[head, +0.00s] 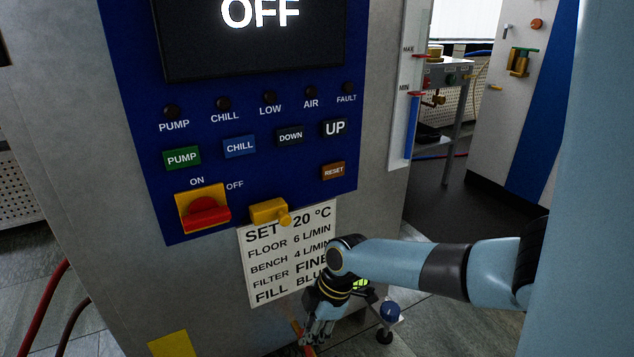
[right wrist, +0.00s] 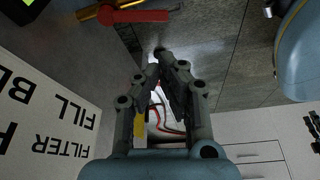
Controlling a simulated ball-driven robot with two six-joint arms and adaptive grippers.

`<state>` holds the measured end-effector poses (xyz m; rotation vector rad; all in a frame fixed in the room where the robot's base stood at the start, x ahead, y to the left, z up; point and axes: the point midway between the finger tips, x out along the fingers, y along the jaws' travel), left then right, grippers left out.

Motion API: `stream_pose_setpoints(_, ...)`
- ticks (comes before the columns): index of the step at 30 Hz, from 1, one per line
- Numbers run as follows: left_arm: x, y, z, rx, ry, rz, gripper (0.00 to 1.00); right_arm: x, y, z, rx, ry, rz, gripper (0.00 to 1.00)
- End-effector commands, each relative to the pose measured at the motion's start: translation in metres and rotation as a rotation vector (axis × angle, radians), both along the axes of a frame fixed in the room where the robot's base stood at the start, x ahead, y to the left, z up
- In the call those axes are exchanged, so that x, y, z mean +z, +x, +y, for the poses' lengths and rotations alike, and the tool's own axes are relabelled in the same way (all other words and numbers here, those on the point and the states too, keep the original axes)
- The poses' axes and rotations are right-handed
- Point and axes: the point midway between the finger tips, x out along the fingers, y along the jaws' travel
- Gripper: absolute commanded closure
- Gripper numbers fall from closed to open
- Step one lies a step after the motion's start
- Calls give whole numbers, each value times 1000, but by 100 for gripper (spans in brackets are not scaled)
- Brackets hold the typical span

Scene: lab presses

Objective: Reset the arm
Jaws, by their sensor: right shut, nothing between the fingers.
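My right arm comes in from the right in the head view, and my right gripper (head: 318,335) hangs low in front of the machine, below and partly over the white settings card (head: 280,260). In the right wrist view the right gripper's fingers (right wrist: 164,62) are together at the tips with nothing between them. The card shows at the left there (right wrist: 45,115). My left gripper is in neither view.
The machine has a blue panel (head: 150,100) with a dark screen (head: 265,45) reading OFF, several buttons, and a red rotary switch (head: 205,212) on yellow. A red-handled brass valve (right wrist: 135,15) is close to the right gripper. Grey tiled floor (head: 450,325) lies to the right.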

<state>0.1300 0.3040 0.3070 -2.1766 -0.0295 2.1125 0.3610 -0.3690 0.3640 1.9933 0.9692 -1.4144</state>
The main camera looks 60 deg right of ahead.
Motion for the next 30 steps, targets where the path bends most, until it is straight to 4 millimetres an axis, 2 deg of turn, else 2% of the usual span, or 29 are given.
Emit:
stream_pose_setpoints(6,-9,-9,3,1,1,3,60,5,0,1,-1,0,0,100)
stream_pose_setpoints(25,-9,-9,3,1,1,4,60,3,-2,1,-1,1,4,100)
stream_pose_setpoints(28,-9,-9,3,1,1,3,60,-6,-22,7,-3,10,32,100)
stream_pose_setpoints(30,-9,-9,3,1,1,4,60,-19,-50,21,-4,31,72,100)
